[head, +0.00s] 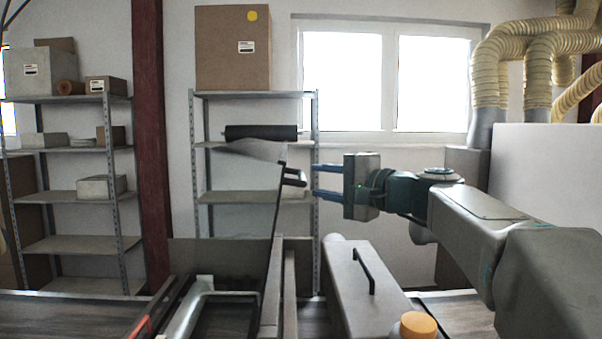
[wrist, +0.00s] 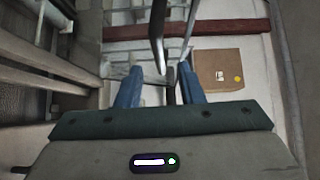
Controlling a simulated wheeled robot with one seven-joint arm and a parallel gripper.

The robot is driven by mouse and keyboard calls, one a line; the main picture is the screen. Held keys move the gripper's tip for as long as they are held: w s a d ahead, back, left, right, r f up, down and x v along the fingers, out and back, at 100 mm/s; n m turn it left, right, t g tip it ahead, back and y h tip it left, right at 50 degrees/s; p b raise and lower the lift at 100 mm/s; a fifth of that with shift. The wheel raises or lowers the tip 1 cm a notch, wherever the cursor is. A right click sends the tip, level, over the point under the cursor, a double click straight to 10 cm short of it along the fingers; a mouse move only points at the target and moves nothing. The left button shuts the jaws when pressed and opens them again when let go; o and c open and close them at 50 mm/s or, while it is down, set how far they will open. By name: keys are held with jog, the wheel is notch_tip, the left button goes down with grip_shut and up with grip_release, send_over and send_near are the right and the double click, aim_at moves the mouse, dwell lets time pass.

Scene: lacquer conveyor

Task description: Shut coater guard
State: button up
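The coater guard (head: 274,255) appears to be a thin grey panel, seen nearly edge-on and standing raised, leaning slightly right at its top. A dark handle (head: 293,178) juts from its upper right side. My gripper (head: 315,182) is open just right of this handle, its two blue fingers pointing left towards it. A small gap shows between fingertips and handle in the head view. In the wrist view my gripper (wrist: 160,78) has its fingers apart, with a dark curved bar (wrist: 157,40), probably the handle, ahead of and between the tips. Contact cannot be told there.
A grey box with a black handle (head: 365,270) and an orange cap (head: 418,325) stand below my arm. The conveyor (head: 65,318) runs along the front. Shelving with a cardboard box (head: 232,60) is behind. A dark red post (head: 150,150) stands left.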

aim_at(302, 174)
jog(key=p+x, duration=0.1)
jog(key=x, duration=0.5)
grip_shut()
